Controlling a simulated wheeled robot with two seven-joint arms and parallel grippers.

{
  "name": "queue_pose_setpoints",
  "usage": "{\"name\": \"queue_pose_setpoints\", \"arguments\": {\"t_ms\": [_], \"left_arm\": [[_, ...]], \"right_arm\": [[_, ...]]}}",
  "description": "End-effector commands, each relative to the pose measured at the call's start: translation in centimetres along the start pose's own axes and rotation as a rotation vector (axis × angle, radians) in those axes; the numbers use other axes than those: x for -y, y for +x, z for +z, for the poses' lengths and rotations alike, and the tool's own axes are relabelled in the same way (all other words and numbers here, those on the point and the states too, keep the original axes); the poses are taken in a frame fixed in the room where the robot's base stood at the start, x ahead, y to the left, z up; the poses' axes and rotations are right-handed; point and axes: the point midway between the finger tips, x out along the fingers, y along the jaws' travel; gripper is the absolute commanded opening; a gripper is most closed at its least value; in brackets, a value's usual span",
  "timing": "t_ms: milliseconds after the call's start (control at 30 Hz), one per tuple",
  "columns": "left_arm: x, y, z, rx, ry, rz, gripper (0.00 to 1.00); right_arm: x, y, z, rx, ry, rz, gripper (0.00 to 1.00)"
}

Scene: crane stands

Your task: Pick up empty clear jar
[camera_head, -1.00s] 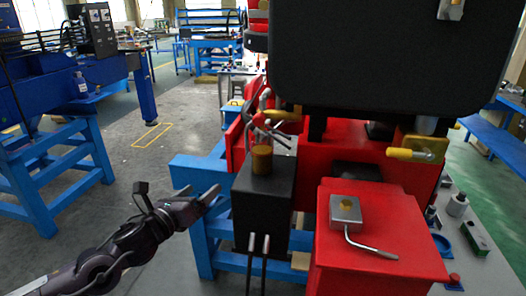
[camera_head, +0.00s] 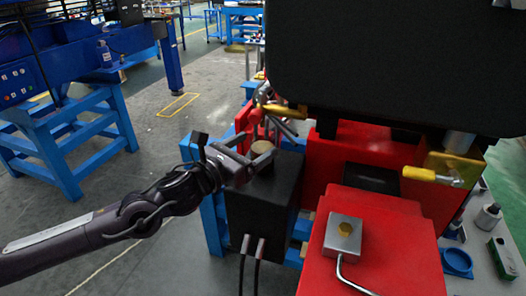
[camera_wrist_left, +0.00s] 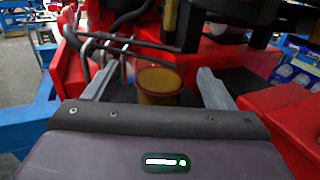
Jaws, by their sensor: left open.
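An amber-brown jar (camera_head: 262,149) stands upright on top of a black box (camera_head: 262,195) beside the red machine. It looks tinted rather than clear, and I cannot tell whether it is empty. My left gripper (camera_head: 247,164) is open, just left of the jar, and partly covers it in the head view. In the left wrist view the jar (camera_wrist_left: 160,82) shows between the two spread fingers, around the level of their tips. I see no contact.
Metal bars (camera_wrist_left: 110,42) stand close behind the jar. A red block (camera_head: 370,245) with a lever switch (camera_head: 343,237) is at right. A large black panel (camera_head: 390,65) hangs above. Blue framing (camera_head: 212,225) lies below the gripper, with open floor to the left.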

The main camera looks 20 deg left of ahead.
Motion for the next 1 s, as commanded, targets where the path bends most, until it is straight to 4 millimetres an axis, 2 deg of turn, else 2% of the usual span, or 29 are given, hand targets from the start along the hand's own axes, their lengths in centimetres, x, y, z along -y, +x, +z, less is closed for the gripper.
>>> {"name": "queue_pose_setpoints", "arguments": {"t_ms": [233, 400, 700, 1000], "left_arm": [[0.1, 3.0, 1.2, 0.002, -0.005, -0.001, 0.77], [0.1, 4.7, 0.8, 0.0, -0.002, 0.0, 0.77], [0.1, 5.1, 0.5, 0.0, 0.0, -0.001, 0.77], [0.1, 5.0, 0.5, -0.001, 0.0, -0.001, 0.38]], "right_arm": [[-0.4, -3.0, -0.9, -0.009, -0.001, 0.005, 0.0], [-1.2, -3.6, -2.0, -0.026, 0.002, 0.016, 0.0], [-1.7, -3.5, -1.9, -0.023, 0.003, 0.021, 0.0], [-1.5, -3.5, -1.3, -0.016, 0.001, 0.018, 0.0]]}}
